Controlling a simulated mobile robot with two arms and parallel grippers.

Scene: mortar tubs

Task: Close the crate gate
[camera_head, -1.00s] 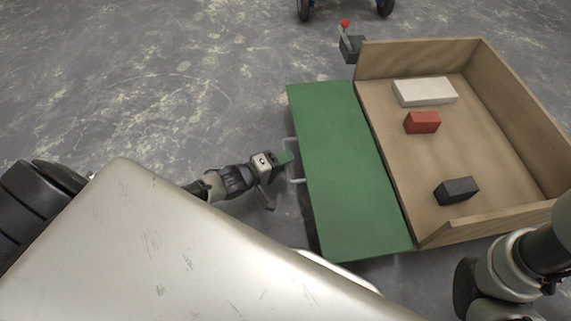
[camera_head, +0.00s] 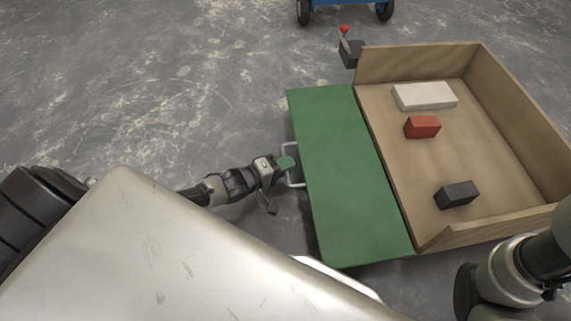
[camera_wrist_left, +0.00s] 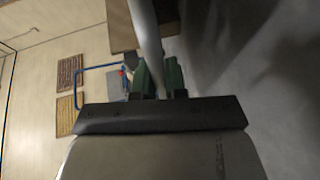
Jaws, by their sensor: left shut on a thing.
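The crate (camera_head: 470,232) is a wooden box at the right of the head view. Its green gate (camera_head: 345,180) hangs folded down flat on the crate's left side. A pale metal handle (camera_head: 296,184) stands out from the gate's left edge. My left gripper (camera_head: 286,163) is at that handle, its green fingers shut on the handle bar. In the left wrist view the pale bar (camera_wrist_left: 148,40) runs between the green fingers (camera_wrist_left: 158,78). My right arm (camera_head: 510,275) shows at the lower right, but its gripper is out of view.
A white block (camera_head: 425,96), a red block (camera_head: 422,127) and a black block (camera_head: 456,194) lie in the crate. A dark latch with a red knob (camera_head: 344,29) is at its far left corner. A blue wheeled thing (camera_head: 345,3) stands beyond. Bare floor lies left of the gate.

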